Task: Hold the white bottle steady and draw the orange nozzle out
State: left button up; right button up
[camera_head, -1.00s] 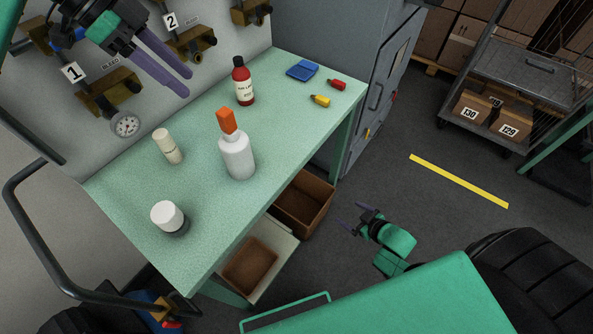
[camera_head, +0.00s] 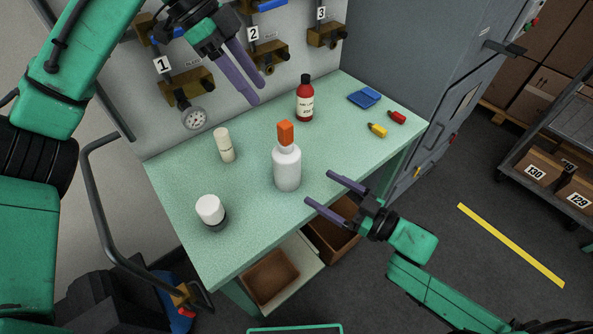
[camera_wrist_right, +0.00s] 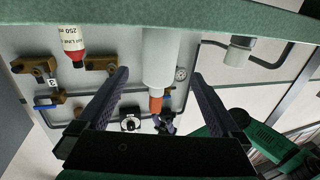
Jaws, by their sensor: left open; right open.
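The white bottle (camera_head: 287,168) stands upright on the green table (camera_head: 240,240), with the orange nozzle (camera_head: 285,133) seated in its top. In the right wrist view the bottle (camera_wrist_right: 160,62) appears upside down between my fingers, the nozzle (camera_wrist_right: 155,104) below it in the picture. My right gripper (camera_head: 320,190) is open and empty, just right of the bottle at the table's front edge, its fingers pointing toward the bottle. It does not visibly touch the bottle. My left gripper (camera_head: 252,90) is open and empty, raised above the back of the table, up and left of the nozzle.
A red bottle (camera_head: 305,100) stands behind the white one. A cream tube (camera_head: 224,146) and a white-lidded jar (camera_head: 210,211) stand to the left. A blue tray (camera_head: 364,97) and small yellow (camera_head: 377,130) and red (camera_head: 397,117) items lie at right. Valves (camera_head: 186,86) line the wall.

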jog(key=x, duration=1.1)
jog(key=shift+f, duration=0.1)
jog(key=c, duration=1.3)
pick_arm(q)
jog(key=shift+o, duration=1)
pick_arm(e)
jog(key=shift+c, duration=1)
pick_arm(q)
jog(key=m+y, duration=0.5)
jog(key=m, duration=0.3)
send_over(285, 124)
jog(key=shift+w+a+f+t, duration=0.15)
jog(key=shift+f+t, duration=0.25)
jog(key=shift+f, duration=0.4)
jog(key=shift+d+m+y, duration=0.45)
jog(key=shift+m+y, duration=0.05)
pick_arm(e)
jog(key=shift+d, duration=0.25)
pick_arm(q)
jog(key=shift+a+f, duration=0.1)
jog(key=shift+a, duration=0.35)
pick_arm(e)
jog(key=shift+a, duration=0.35)
pick_arm(q)
notch_tip(285, 124, down, 9)
jog(key=shift+d+r, duration=0.1)
jog(key=shift+d, duration=0.05)
pick_arm(e)
jog(key=shift+d, duration=0.15)
